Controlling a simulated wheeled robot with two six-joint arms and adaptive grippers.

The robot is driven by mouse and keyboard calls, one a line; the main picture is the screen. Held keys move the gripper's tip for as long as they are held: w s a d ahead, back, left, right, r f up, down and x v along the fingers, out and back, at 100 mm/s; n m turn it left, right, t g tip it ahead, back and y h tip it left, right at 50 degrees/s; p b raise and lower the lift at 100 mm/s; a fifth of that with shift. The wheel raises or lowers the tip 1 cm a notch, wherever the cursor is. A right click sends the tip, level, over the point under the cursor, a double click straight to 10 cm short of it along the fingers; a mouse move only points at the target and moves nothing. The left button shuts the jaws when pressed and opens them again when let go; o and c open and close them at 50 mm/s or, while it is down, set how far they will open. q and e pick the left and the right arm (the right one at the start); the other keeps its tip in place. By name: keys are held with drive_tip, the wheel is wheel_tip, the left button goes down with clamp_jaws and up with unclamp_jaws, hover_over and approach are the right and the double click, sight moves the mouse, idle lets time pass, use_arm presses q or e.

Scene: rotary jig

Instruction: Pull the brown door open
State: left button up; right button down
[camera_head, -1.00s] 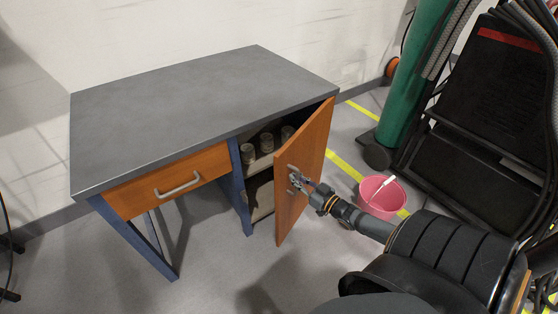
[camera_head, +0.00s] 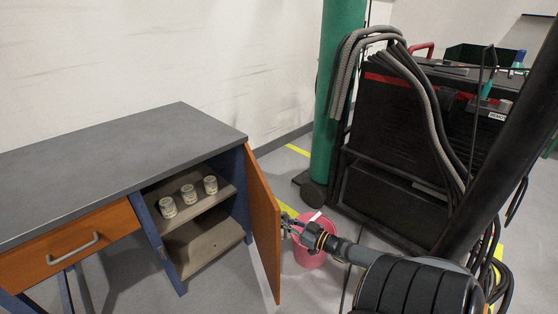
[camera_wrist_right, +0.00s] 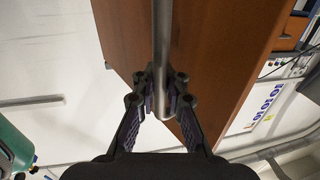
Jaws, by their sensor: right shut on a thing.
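The brown door (camera_head: 264,222) of the grey-topped desk stands swung out wide, hinged at the desk's right side. Its face also fills much of the right wrist view (camera_wrist_right: 215,50). My right gripper (camera_head: 288,229) is at the outer face of the door. In the right wrist view my right gripper (camera_wrist_right: 158,92) is shut on the metal bar handle (camera_wrist_right: 162,45) of the door. My left gripper is not in view.
The open cabinet shows a shelf (camera_head: 207,203) with 3 small jars (camera_head: 189,194). An orange drawer (camera_head: 68,243) is at the left. A pink bucket (camera_head: 311,258) stands right behind my right gripper. A green cylinder (camera_head: 335,95) and a black machine (camera_head: 400,130) stand at the right.

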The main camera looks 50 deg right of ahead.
drive_tip(key=shift+s+d+f, duration=0.3)
drive_tip(key=shift+s+d, duration=0.35)
drive_tip(key=shift+d, duration=0.15)
drive_tip(key=c, duration=1.4)
unclamp_jaws()
drive_tip(key=shift+s+r, duration=0.1)
drive_tip(key=shift+r, duration=0.1)
drive_tip(key=shift+w, duration=0.2)
